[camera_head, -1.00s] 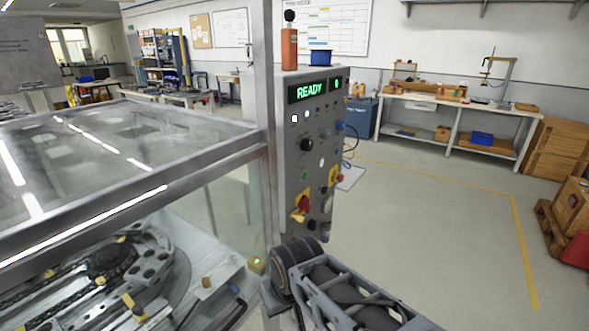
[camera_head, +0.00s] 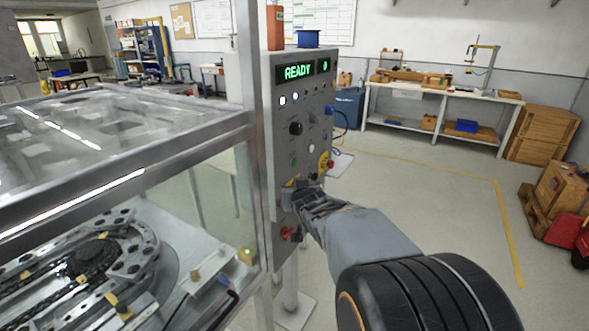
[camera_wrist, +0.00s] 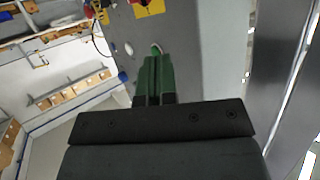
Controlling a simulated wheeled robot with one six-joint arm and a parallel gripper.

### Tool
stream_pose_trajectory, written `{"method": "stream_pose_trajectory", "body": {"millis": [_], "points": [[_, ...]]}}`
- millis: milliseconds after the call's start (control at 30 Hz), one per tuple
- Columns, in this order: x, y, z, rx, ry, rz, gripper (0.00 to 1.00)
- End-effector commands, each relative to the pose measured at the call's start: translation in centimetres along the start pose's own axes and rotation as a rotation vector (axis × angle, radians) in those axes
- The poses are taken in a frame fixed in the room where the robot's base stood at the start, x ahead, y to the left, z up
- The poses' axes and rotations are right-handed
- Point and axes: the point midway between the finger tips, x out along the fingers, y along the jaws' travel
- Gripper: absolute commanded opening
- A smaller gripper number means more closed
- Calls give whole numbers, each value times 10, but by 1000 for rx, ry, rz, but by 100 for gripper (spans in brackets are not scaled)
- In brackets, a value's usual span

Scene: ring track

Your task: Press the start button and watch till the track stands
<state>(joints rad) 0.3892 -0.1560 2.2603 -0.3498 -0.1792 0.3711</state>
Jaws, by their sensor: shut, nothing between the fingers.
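The grey control panel (camera_head: 300,125) stands right of the glazed enclosure. Its display (camera_head: 300,71) reads READY in green. A green button (camera_head: 293,160) shows below the black knob (camera_head: 296,128); I cannot read its label. The ring track (camera_head: 100,258) lies inside the enclosure, behind glass. My gripper (camera_head: 303,194) is shut and empty at the panel's lower part, below the green button. In the wrist view my shut green fingers (camera_wrist: 155,75) point at the panel face (camera_wrist: 190,50).
A red switch (camera_head: 290,233) sits low on the panel, and a red button on yellow (camera_head: 325,165) is at its right. The metal enclosure frame (camera_head: 245,140) is close on the left. Open floor (camera_head: 440,220) lies right; wooden crates (camera_head: 560,195) stand farther right.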

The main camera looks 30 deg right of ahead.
Motion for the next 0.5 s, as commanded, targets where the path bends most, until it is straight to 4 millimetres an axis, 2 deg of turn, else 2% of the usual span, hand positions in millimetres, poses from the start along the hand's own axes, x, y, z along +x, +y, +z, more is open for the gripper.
{"method": "stream_pose_trajectory", "body": {"millis": [33,100,200,300,500], "points": [[19,20,-6,23,95,-4,0],[34,40,-22,48,231,-40,0],[46,64,-36,77,393,-110,0],[49,84,-42,100,516,-190,0],[45,109,-43,130,663,-323,0]]}}
